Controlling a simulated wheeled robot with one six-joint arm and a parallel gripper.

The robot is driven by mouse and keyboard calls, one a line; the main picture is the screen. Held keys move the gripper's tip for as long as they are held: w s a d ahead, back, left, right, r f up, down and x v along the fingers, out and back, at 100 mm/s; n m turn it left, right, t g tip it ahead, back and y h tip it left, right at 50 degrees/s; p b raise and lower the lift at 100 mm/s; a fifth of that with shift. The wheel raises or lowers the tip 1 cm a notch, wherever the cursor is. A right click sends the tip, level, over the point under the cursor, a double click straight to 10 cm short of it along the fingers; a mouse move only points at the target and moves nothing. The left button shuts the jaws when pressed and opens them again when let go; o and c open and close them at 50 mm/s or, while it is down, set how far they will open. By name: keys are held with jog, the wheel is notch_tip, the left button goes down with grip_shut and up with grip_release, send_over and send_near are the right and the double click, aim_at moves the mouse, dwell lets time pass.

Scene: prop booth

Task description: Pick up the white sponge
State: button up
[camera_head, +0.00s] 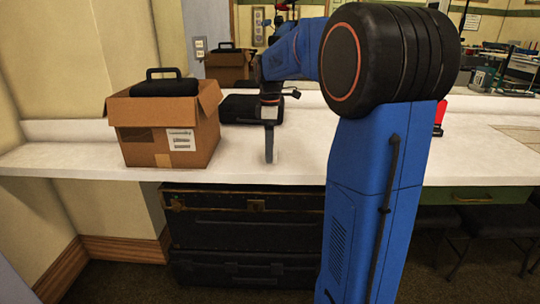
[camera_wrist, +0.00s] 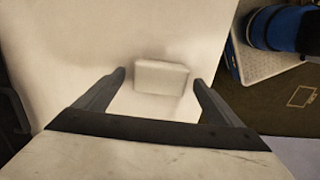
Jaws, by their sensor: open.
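The white sponge (camera_wrist: 161,77) is a small pale block lying on the white counter in the wrist view. It sits just ahead of and between the two fingers of my gripper (camera_wrist: 159,79), which are spread wide and empty. The sponge appears apart from both fingers. In the head view my gripper (camera_head: 269,145) points down over the counter, to the right of the cardboard box. I cannot make out the sponge in the head view.
An open cardboard box (camera_head: 170,140) with a black case (camera_head: 165,86) in it stands on the white counter (camera_head: 75,157). A black object (camera_head: 238,108) lies behind my gripper. Dark trunks (camera_head: 245,235) stand below the counter. A red object (camera_head: 439,117) shows right of my arm.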

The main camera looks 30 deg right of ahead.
jog(key=shift+f, duration=0.4)
jog(key=c, duration=1.1)
jog(key=shift+r, duration=0.1)
jog(key=shift+c, duration=0.2)
notch_tip(320, 180, up, 10)
